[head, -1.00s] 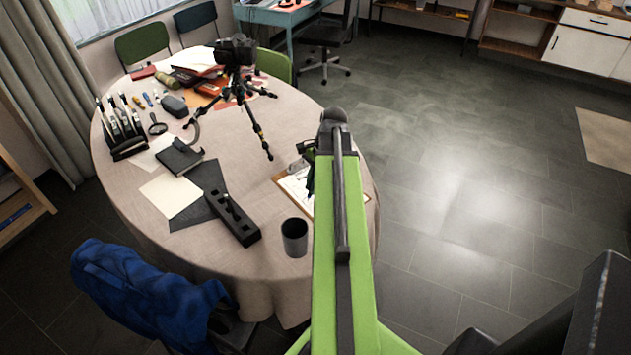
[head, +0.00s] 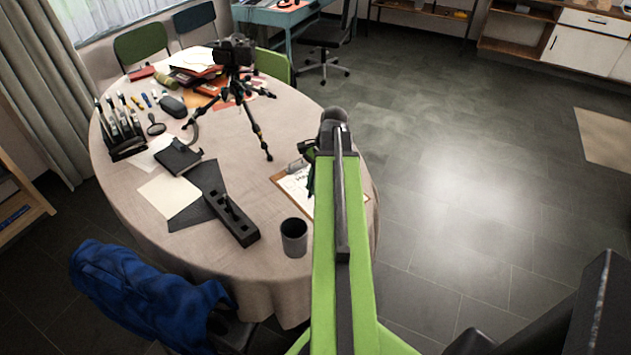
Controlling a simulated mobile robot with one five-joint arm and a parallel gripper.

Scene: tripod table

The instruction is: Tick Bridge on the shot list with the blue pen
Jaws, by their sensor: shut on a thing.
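The shot list is a white sheet on a brown clipboard (head: 294,190) with a grey clip, at the right edge of the round table. Some dark print shows on it, but I cannot read the Bridge line. My gripper (head: 311,178) is over the right part of the clipboard, mostly hidden behind my green arm. It is shut on the blue pen, which the fingers and arm hide. I cannot see the pen's tip or whether it touches the paper.
A dark grey cup (head: 294,238) stands close in front of the clipboard. A black slotted block (head: 232,217) lies left of it. A camera tripod (head: 238,90) stands behind, one leg near the clipboard. A blue jacket (head: 140,295) hangs on a chair in front.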

